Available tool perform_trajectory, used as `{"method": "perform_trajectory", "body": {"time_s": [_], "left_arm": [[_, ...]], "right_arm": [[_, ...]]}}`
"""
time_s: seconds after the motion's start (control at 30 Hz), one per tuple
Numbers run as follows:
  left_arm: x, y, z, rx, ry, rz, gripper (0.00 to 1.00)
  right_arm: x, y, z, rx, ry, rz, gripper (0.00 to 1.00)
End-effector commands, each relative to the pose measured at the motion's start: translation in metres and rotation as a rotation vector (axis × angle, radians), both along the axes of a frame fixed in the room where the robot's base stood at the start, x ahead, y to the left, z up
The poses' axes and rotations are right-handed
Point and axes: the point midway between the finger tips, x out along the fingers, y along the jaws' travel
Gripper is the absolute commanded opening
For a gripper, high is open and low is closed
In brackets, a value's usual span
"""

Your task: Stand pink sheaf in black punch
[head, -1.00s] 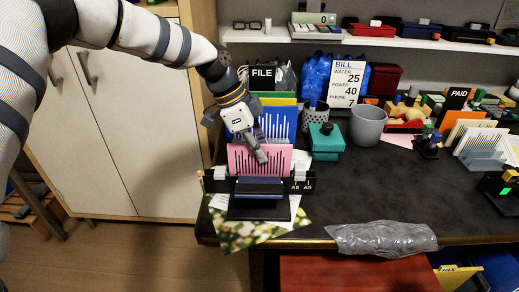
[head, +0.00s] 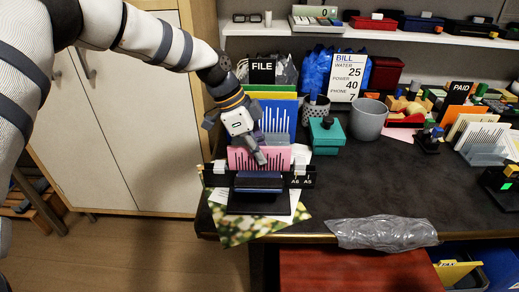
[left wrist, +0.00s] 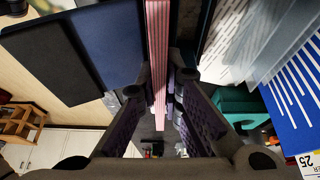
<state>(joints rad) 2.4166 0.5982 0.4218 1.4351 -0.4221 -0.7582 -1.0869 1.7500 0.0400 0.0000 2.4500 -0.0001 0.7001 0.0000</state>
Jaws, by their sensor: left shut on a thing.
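The pink sheaf (head: 242,159) is upright in the head view, with dark vertical lines on its face. My left gripper (head: 261,158) is shut on it from above. In the left wrist view the sheaf (left wrist: 157,50) shows edge-on between the fingers. The black punch (head: 258,193) sits near the table's front left edge, with a wide black bar marked A6 and A5. The sheaf's lower edge is hidden behind the punch, so I cannot tell whether it rests in it. My right gripper is not in view.
A file holder (head: 263,72) with coloured sheets stands behind. A teal box (head: 326,135) and a grey cup (head: 368,119) are to the right. Crumpled plastic (head: 382,236) lies at the front edge.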

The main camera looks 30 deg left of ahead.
Motion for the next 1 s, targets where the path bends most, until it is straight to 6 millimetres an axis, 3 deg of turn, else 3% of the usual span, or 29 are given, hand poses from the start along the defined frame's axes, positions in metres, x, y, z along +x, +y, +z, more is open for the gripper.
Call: {"method": "perform_trajectory", "body": {"time_s": [0.17,0.2,0.3,0.63,1.0], "left_arm": [[0.0,0.0,0.0,0.0,-0.002,-0.001,0.0],[0.0,0.0,0.001,0.0,-0.002,-0.001,0.12],[0.0,0.0,0.001,0.0,-0.002,-0.001,0.3],[0.0,0.001,0.005,0.0,-0.003,0.0,0.3],[-0.014,0.033,0.088,0.001,-0.007,0.001,0.3]], "right_arm": [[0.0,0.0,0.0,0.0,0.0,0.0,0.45],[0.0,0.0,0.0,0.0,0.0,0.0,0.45],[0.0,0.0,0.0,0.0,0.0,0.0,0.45],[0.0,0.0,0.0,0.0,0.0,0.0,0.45],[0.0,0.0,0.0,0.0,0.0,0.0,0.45]]}}
